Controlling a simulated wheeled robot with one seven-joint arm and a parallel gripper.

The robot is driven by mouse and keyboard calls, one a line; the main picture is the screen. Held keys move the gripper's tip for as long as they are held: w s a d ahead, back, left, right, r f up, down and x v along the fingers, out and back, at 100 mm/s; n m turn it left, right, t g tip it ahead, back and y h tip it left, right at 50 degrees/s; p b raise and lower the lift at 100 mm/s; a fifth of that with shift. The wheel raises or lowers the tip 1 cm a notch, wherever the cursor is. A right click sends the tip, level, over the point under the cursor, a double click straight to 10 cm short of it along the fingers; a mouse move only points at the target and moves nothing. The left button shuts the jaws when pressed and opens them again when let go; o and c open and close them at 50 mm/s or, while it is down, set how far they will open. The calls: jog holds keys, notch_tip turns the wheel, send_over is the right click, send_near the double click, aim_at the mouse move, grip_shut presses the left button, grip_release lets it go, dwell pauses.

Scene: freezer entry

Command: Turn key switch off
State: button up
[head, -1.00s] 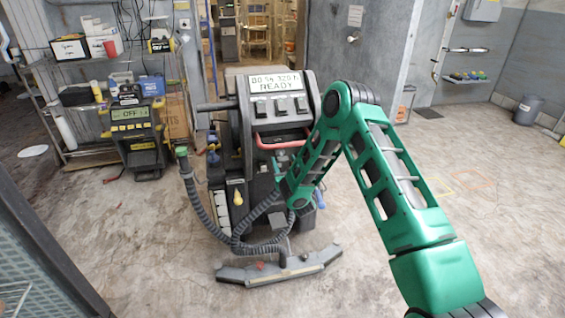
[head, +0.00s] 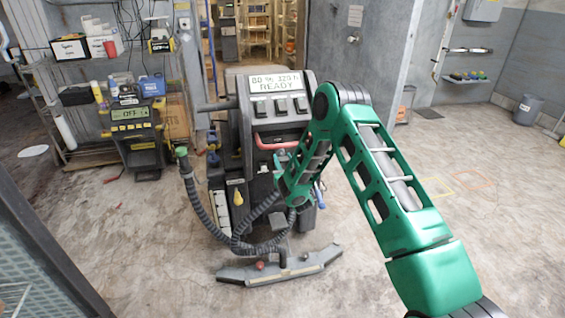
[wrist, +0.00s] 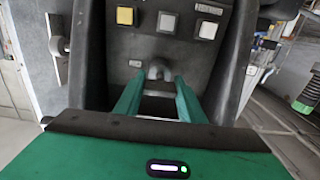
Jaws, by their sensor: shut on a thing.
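The floor machine (head: 262,150) stands in the middle of the head view, with a display reading "READY" (head: 276,83). In the wrist view its dark control panel (wrist: 120,45) carries a yellow button and two pale square buttons. A grey rounded knob, which looks like the key switch (wrist: 158,67), sits low on that panel. My gripper (wrist: 158,84) has its two green fingers on either side of this knob, shut on it. In the head view my green arm reaches to the machine's side, and the gripper tips are hidden.
A charger with a display reading "OFF" (head: 131,115) stands by the shelf at left. A dark corrugated hose (head: 200,210) and a wide floor squeegee (head: 280,268) lie around the machine's base. Open floor lies to the right, with a grey bin (head: 528,110) at the far wall.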

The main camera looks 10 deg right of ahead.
jog(key=shift+n, duration=0.3)
jog(key=n, duration=0.3)
jog(key=shift+n, duration=0.3)
jog(key=n, duration=0.4)
jog(key=shift+n, duration=0.3)
jog(key=n, duration=0.4)
jog(key=shift+a+n, duration=0.1)
jog(key=shift+n, duration=2.4)
jog(key=o, duration=1)
jog(key=shift+o, duration=0.2)
